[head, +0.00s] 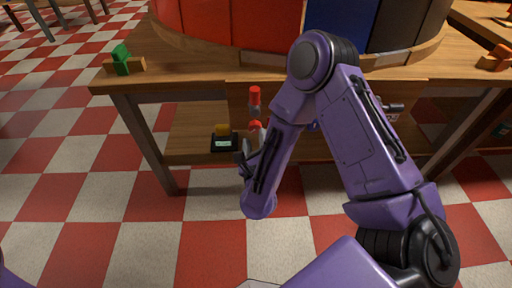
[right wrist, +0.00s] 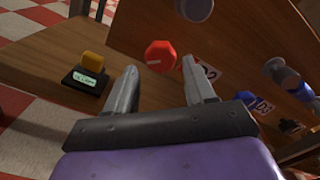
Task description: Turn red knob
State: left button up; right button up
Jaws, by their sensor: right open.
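The red knob (right wrist: 159,55) is faceted, with a white mark on its face. In the right wrist view it sits on the wooden panel, ahead of and between my fingertips, apparently apart from them. In the head view a red part that looks like this knob (head: 255,126) shows under the table edge, partly hidden by my right arm. My right gripper (right wrist: 167,80) is open and empty, pointing at the panel. My left gripper is out of view.
A red-topped grey post (head: 254,96) stands out above the knob. A small black display with a yellow block (head: 222,141) is on the lower shelf, left of the knob. A blue-grey fitting (right wrist: 286,76) and number labels are to the right. A table leg (head: 143,140) stands left.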

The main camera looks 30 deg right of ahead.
jog(key=v, duration=0.5)
dwell(0.3)
